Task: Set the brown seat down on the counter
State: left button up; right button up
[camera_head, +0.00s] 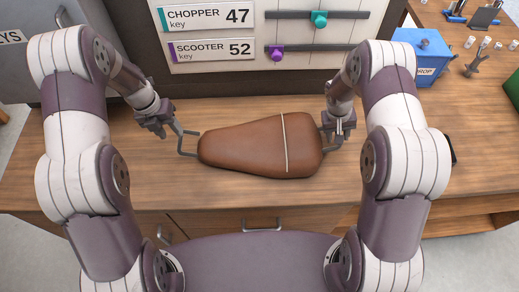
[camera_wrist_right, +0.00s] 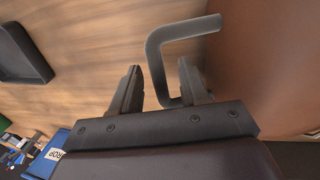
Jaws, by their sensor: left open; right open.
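The brown seat (camera_head: 245,146) lies on the wooden counter (camera_head: 100,184), with a pale strap across its wider right part and a grey metal handle at each end. My left gripper (camera_head: 168,130) is open at the left handle (camera_head: 186,146). My right gripper (camera_head: 338,132) is at the right handle. In the right wrist view the right gripper (camera_wrist_right: 160,88) is open, its fingers on both sides of the grey handle (camera_wrist_right: 158,62). The brown seat (camera_wrist_right: 262,70) fills the right of that view. Whether the fingers touch the handles, I cannot tell.
A panel (camera_head: 262,40) with chopper and scooter labels and sliders stands behind the seat. A blue drop box (camera_head: 420,58) is at the back right, with small metal parts beyond it. A drawer handle (camera_head: 262,225) is on the counter's front. Counter left of the seat is clear.

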jog(key=shift+r, duration=0.1)
pick_arm(q)
jog(key=r, duration=0.2)
jog(key=a+r, duration=0.1)
jog(key=r, duration=0.1)
jog(key=shift+r, duration=0.1)
pick_arm(e)
notch_tip(320, 180, up, 12)
jog(key=a, duration=0.2)
jog(key=shift+a, duration=0.2)
